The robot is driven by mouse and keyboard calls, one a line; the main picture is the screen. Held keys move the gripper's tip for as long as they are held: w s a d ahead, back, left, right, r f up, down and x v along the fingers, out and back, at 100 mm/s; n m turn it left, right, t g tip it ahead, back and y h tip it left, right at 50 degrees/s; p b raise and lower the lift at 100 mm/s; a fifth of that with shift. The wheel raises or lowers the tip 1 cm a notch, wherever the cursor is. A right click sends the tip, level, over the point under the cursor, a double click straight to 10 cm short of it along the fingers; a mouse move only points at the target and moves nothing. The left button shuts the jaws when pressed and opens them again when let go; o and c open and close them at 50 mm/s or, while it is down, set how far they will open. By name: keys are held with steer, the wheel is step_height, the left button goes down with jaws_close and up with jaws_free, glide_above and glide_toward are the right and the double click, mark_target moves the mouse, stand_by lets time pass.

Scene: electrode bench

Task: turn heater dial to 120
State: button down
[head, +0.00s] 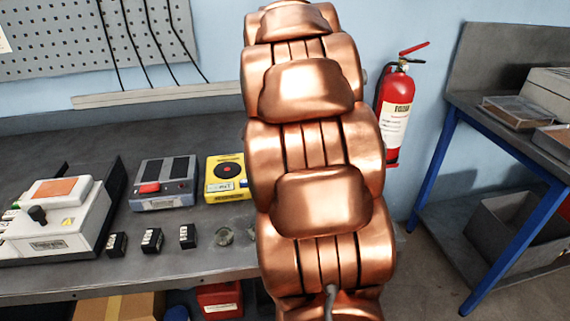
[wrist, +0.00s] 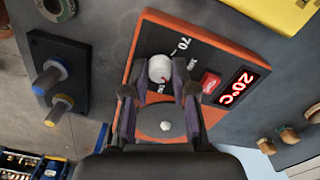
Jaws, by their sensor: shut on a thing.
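In the wrist view an orange-edged heater (wrist: 143,48) with a dark top fills the middle. Its pale round dial (wrist: 160,69) sits between my fingertips, with white scale marks around it; 70 is legible, the others are partly covered or too small. I cannot read where the dial points. A lit red display (wrist: 236,87) reads 20°C. My gripper (wrist: 158,86) is shut on the dial, one finger on each side. A dark round plate with a small white piece (wrist: 165,126) shows between the fingers. In the head view my arm hides the gripper, and I cannot make out the heater.
A red switch (wrist: 210,81) is close to the right finger. Blue and yellow knobs (wrist: 52,76) stand at left. In the head view the bench holds a white device (head: 80,238), a grey device (head: 164,182) and a yellow box (head: 228,177). An extinguisher (head: 394,115) hangs at right.

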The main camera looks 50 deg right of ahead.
steer(key=c, duration=0.9)
jaws_free()
steer(key=shift+r, duration=6)
